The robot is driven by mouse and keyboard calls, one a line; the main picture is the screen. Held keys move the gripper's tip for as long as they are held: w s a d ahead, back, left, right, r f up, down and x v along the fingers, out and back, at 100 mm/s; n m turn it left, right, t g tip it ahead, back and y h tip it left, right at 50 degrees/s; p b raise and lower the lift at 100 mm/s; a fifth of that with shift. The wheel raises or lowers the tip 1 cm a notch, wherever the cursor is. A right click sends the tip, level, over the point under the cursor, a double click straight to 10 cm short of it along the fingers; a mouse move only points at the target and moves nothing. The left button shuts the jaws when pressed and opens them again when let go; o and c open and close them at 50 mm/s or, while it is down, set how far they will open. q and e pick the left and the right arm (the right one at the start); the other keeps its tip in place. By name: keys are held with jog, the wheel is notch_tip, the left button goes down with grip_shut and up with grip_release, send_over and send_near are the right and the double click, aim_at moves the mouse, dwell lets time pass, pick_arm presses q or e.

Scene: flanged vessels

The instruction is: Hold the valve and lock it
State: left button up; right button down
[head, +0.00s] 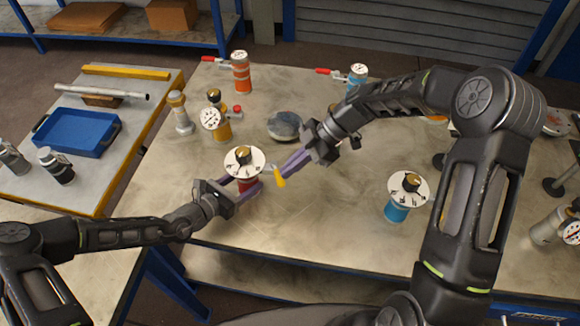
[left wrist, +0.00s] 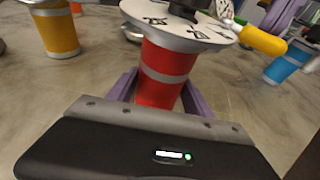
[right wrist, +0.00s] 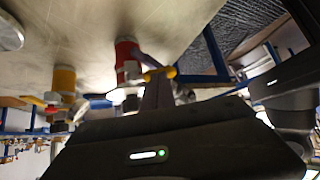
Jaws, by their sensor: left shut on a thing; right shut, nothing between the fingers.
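A red valve (head: 247,183) with a white dial plate and a dark knob stands upright on the metal table. My left gripper (head: 243,189) is shut on its red body, one purple finger on each side; this also shows in the left wrist view, with the red body (left wrist: 166,75) between the fingers. A lever with a yellow handle (head: 280,181) sticks out from the valve's right side; its yellow end (left wrist: 262,40) shows in the left wrist view. My right gripper (head: 291,162) is shut and empty, its tips close beside the lever. I cannot tell whether they touch it.
A blue valve (head: 397,208) with a dial stands to the right. Behind stand a yellow valve (head: 221,125), an orange one (head: 241,75) with a red lever, and a grey round disc (head: 285,126). A blue tray (head: 80,132) is on the left bench. The table front is clear.

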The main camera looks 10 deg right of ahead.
dwell(0.3)
jog(key=a+m+t, duration=0.1)
jog(key=m, duration=0.1)
jog(key=s+a+m+t, duration=0.1)
jog(key=m+t, duration=0.1)
jog(key=shift+a, duration=0.15)
dwell(0.4)
jog(key=shift+w+d, duration=0.45)
jog(key=shift+d, duration=0.2)
